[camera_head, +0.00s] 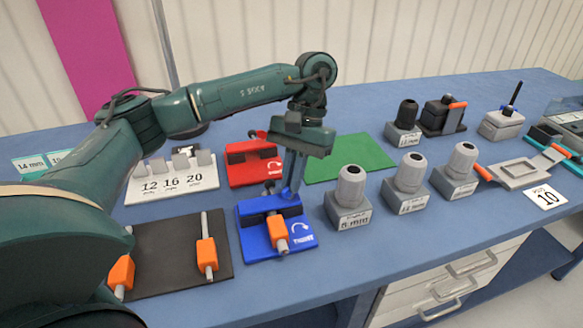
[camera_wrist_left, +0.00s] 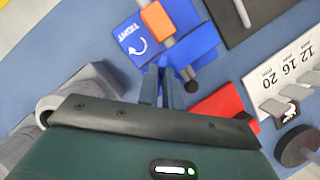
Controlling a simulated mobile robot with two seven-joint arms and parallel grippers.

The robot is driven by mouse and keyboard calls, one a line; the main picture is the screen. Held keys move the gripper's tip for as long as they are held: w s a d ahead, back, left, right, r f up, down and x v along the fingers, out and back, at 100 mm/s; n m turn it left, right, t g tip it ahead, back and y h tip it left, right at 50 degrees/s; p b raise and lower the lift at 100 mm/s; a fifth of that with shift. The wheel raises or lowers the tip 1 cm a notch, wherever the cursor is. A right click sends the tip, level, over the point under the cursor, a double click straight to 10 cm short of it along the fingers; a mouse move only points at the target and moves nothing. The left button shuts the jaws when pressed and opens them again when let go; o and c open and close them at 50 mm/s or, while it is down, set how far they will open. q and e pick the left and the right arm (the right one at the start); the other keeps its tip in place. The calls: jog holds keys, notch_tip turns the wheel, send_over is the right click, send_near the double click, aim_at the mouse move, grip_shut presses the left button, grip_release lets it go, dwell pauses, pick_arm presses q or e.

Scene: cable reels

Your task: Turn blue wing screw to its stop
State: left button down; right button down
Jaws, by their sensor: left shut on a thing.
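The blue fixture (camera_head: 252,243) sits near the front edge of the blue table, with a white curved arrow and lettering on its plate; it also shows in the wrist view (camera_wrist_left: 130,42). A grey rod with an orange sleeve (camera_head: 277,231) runs through its raised block. My left gripper (camera_head: 291,190) points down at the back of this block. Its fingers are shut on the blue wing screw, which is mostly hidden; a small blue part shows at the fingertips in the wrist view (camera_wrist_left: 162,62). My right gripper is not in view.
A red fixture (camera_head: 245,170) stands behind the blue one. A black mat (camera_head: 170,255) with orange-sleeved rods lies left, near a white 12-16-20 rack (camera_head: 150,188). Grey capped holders (camera_head: 350,190) stand close on the right. A green mat (camera_head: 345,152) is bare.

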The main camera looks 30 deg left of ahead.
pick_arm(q)
jog(key=m+y, duration=0.1)
jog(key=m, duration=0.2)
jog(key=shift+d+r+m+p, duration=0.1)
jog(key=shift+m+p, duration=0.25)
jog(key=shift+m, duration=0.05)
jog(key=m+t+y, duration=0.1)
jog(key=m, duration=0.3)
jog(key=shift+d+y, duration=0.1)
jog(key=shift+y, duration=0.3)
jog(key=shift+m, duration=0.3)
jog(key=c, duration=1.6)
grip_release()
jog(key=shift+o, duration=0.2)
